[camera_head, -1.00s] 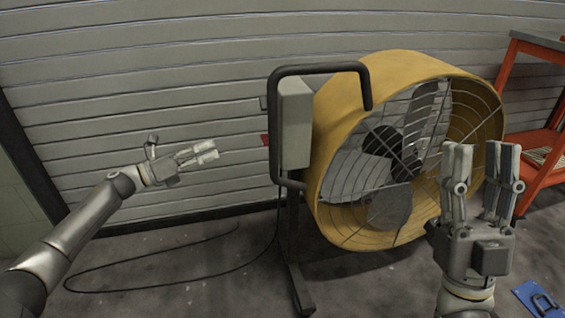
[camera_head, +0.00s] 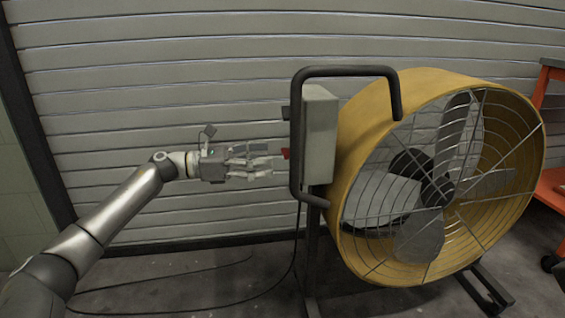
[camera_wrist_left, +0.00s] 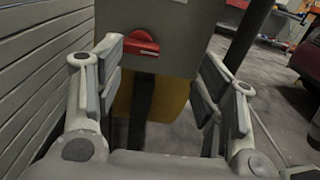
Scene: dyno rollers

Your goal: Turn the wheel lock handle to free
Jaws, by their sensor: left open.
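The red handle (camera_head: 286,153) sticks out from the left side of the grey box (camera_head: 320,135) on the fan. In the left wrist view the red handle (camera_wrist_left: 141,43) sits on the lower part of the grey box face (camera_wrist_left: 160,18), ahead of the jaws and left of their middle. My left gripper (camera_head: 271,168) is open, just left of the handle and slightly below it in the head view. In the left wrist view its two fingers (camera_wrist_left: 160,65) stand wide apart with nothing between them. My right gripper is out of view.
A large yellow drum fan (camera_head: 372,130) stands on the right. A dark tube frame (camera_head: 297,120) bends around the box, close to my left fingers. A slatted shutter (camera_head: 170,80) is behind. A cable (camera_head: 190,308) lies on the floor. An orange rack (camera_head: 549,195) stands far right.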

